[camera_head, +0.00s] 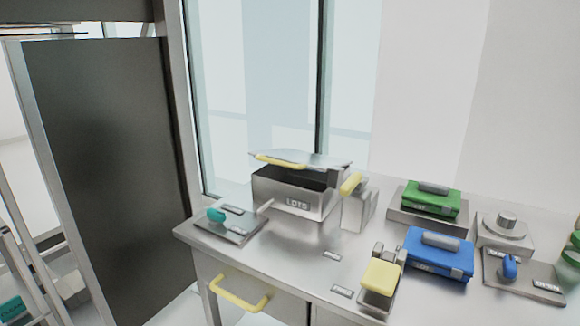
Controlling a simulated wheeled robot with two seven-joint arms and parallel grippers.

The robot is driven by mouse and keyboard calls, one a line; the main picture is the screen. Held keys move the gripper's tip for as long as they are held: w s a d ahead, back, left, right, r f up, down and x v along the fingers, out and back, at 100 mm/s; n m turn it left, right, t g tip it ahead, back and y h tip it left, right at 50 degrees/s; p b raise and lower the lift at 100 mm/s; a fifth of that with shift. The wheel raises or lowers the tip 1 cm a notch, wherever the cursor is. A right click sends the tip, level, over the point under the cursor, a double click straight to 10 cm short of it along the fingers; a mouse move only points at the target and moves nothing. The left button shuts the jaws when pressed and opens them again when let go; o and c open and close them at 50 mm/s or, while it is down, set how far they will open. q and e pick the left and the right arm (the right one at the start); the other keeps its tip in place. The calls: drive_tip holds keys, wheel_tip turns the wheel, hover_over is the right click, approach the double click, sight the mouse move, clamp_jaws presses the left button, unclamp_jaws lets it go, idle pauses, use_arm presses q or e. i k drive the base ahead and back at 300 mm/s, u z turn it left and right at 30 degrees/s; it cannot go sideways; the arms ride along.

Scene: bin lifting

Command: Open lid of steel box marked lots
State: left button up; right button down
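The steel box (293,201) marked LOTS stands at the back left of the steel counter. Its lid (318,158) is raised well clear of the front rim, and the dark inside shows below it. A yellow handle (280,161) runs along the lid's front edge. Nothing is seen touching the lid. Whether the lid is fully open I cannot tell. Neither my left nor my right gripper is in view.
A teal-knobbed plate (240,229) sits left of the box, and a yellow-handled device (351,184) stands right of it. A yellow-topped lever (380,277), blue case (439,253) and green case (431,199) are further right. A dark panel (100,160) stands left.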

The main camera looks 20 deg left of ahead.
sight(289, 158)
drive_tip(key=z, duration=0.1)
drive_tip(key=k, duration=1)
drive_tip(key=u, duration=1.3)
drive_tip(key=i, duration=0.9)
drive_tip(key=z, duration=0.5)
drive_tip(key=i, duration=0.5)
drive_tip(key=z, duration=0.55)
